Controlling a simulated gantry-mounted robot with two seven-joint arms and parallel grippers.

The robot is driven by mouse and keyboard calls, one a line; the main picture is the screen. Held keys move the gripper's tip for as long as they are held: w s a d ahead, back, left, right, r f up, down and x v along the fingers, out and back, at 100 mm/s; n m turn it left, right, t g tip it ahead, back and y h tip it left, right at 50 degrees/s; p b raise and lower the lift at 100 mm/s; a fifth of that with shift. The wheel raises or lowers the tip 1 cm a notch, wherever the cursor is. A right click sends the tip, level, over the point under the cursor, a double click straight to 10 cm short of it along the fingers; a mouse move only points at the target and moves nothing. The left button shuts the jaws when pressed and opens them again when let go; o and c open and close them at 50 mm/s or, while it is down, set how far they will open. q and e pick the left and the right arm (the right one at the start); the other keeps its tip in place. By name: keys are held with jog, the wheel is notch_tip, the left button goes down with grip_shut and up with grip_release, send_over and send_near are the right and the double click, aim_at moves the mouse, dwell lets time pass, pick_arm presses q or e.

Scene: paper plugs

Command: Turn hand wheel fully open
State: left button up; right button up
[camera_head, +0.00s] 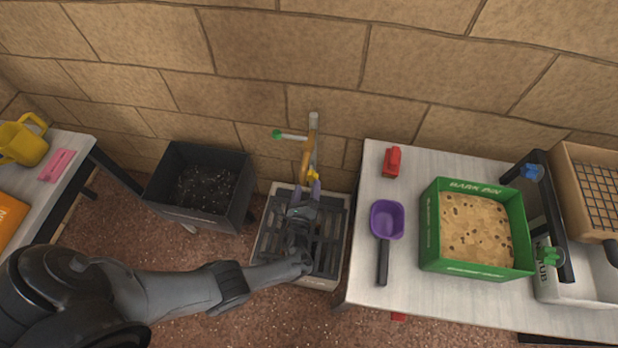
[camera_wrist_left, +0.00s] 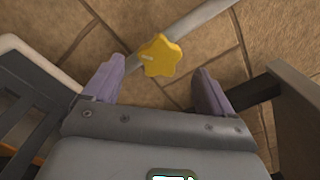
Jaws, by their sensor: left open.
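The hand wheel is a small yellow star-shaped knob (camera_head: 313,176) on a pipe that stands against the stone wall. In the left wrist view the yellow hand wheel (camera_wrist_left: 160,57) sits near the top middle, on a grey pipe. My left gripper (camera_head: 305,188) reaches in over the slatted grate, just in front of the wheel. In the left wrist view its two purple fingers (camera_wrist_left: 160,75) are spread apart, with the wheel between and slightly beyond their tips. No finger appears to touch it. My right gripper does not show.
A green-ended lever (camera_head: 277,134) sticks out left of the pipe, above the wheel. A black bin (camera_head: 158,190) stands left of the slatted grate (camera_head: 341,235). The right table (camera_head: 410,300) holds a purple scoop (camera_head: 387,218), a red object (camera_head: 392,162) and a green box (camera_head: 432,262).

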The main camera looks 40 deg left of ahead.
aim_at(309, 178)
pick_arm(q)
jog(key=shift+m, duration=0.8)
jog(key=shift+b+x, duration=0.8)
jog(key=shift+x, duration=1.15)
jog(key=c, duration=1)
jog(key=shift+c, duration=0.2)
